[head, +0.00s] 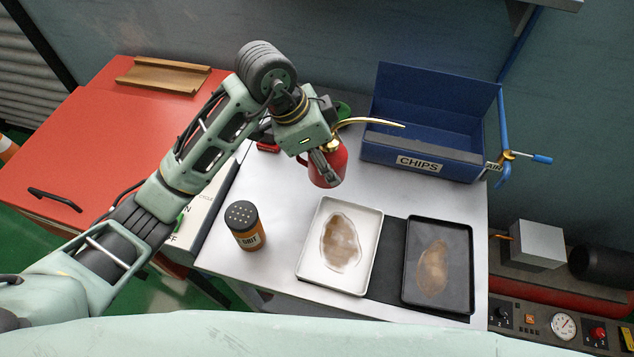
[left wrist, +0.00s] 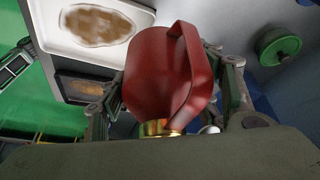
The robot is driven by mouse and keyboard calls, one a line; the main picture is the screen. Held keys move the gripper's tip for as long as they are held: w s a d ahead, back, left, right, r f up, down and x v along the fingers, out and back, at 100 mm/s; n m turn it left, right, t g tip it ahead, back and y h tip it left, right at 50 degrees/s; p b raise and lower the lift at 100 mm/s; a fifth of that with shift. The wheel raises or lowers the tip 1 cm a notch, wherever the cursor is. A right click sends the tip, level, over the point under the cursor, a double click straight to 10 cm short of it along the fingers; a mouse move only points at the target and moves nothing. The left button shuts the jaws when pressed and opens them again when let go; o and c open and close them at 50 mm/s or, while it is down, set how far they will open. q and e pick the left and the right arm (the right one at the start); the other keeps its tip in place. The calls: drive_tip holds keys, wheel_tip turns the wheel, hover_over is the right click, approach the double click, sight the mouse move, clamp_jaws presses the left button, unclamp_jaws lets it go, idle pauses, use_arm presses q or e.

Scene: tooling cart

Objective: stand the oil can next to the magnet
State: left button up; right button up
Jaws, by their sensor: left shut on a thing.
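The oil can is red with a brass collar and a long thin brass spout pointing right; it shows in the head view (head: 329,174) above the cart's back middle. My left gripper (head: 322,163) is shut on the oil can. In the left wrist view the can's red body and handle (left wrist: 165,75) sit between the two fingers. I cannot tell whether its base touches the top. A small red piece (head: 268,147), partly hidden by my gripper, may be the magnet; I cannot be sure. My right gripper is not in view.
A blue CHIPS bin (head: 425,125) stands at the back right. A grit shaker (head: 244,226), a white tray (head: 312,273) and a black tray (head: 410,297) stand in front. A green round thing (head: 343,110) is behind the gripper; it also shows in the wrist view (left wrist: 278,46).

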use_arm(q)
drive_tip(key=w+a+f+p, duration=0.1)
drive_tip(key=w+a+f, duration=0.1)
drive_tip(key=a, duration=0.1)
drive_tip(key=w+a+f+p, duration=0.1)
drive_tip(key=w+a+f, duration=0.1)
drive_tip(key=a, duration=0.1)
drive_tip(key=w+a+f+p, duration=0.1)
drive_tip(key=a+f, duration=0.1)
drive_tip(key=a, duration=0.1)
drive_tip(key=shift+w+a+f, duration=0.3)
drive_tip(key=shift+w+a, duration=0.1)
wheel_tip(320, 180, down, 3)
drive_tip(key=shift+f+p, duration=0.1)
drive_tip(key=shift+p, duration=0.6)
drive_tip(key=shift+f, duration=0.45)
drive_tip(key=o, duration=1.5)
drive_tip(key=b+v, duration=0.2)
drive_tip(key=v, duration=1)
drive_tip(key=shift+s+f, duration=0.1)
drive_tip(key=shift+f, duration=0.05)
